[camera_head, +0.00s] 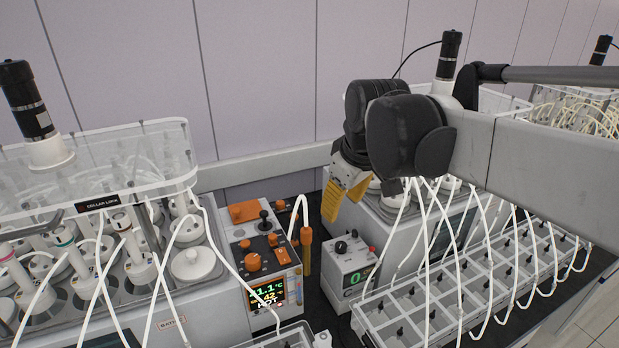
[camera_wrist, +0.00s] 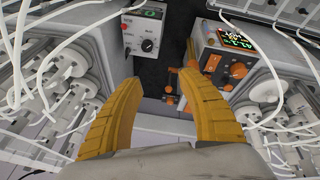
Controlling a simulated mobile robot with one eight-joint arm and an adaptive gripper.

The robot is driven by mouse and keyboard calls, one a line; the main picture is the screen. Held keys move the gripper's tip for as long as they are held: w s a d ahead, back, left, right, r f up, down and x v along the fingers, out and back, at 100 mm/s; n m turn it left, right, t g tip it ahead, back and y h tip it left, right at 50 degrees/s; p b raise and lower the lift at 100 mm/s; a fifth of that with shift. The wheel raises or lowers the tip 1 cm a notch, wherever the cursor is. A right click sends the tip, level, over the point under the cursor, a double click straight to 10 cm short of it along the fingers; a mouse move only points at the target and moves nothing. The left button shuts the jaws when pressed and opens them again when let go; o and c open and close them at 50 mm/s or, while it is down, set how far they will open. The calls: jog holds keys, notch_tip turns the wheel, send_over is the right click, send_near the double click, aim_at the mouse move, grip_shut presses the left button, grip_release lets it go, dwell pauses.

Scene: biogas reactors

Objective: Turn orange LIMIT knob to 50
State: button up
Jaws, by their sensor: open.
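The control unit (camera_head: 262,280) with orange controls stands left of my gripper in the head view. Its front has a larger round orange knob (camera_head: 253,262), smaller orange knobs and a lit display (camera_head: 268,296) reading about 41.1 °C above a 42. I cannot read the labels, so I cannot tell which knob is LIMIT. In the wrist view the unit (camera_wrist: 208,45) is upper right, with an orange knob (camera_wrist: 238,70) beyond the right finger. My gripper (camera_head: 345,200) has yellow fingers, open and empty, raised right of the unit; the fingers also show in the wrist view (camera_wrist: 160,82).
A grey box (camera_head: 350,270) with a black knob, red button and green display stands right of the unit. An orange stick-like part (camera_head: 306,250) with a white tube rises at the unit's right edge. Reactor racks (camera_head: 110,170) and loose white tubes crowd both sides.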

jog(key=w+a+r+n+g+p, duration=0.1)
jog(key=w+a+r+n+p, duration=0.1)
jog(key=w, duration=0.4)
jog(key=n+g+y+p, duration=0.45)
jog(key=n+p, duration=0.35)
jog(key=n, duration=0.4)
send_over(282, 202)
jog(key=w+d, duration=0.2)
jog(key=d, duration=0.2)
notch_tip(282, 202, down, 8)
jog(key=r, duration=0.1)
jog(key=shift+h, duration=0.45)
jog(key=x, duration=0.7)
jog(key=s+x, duration=0.1)
jog(key=x, duration=0.3)
jog(key=shift+b, duration=0.4)
grip_shut()
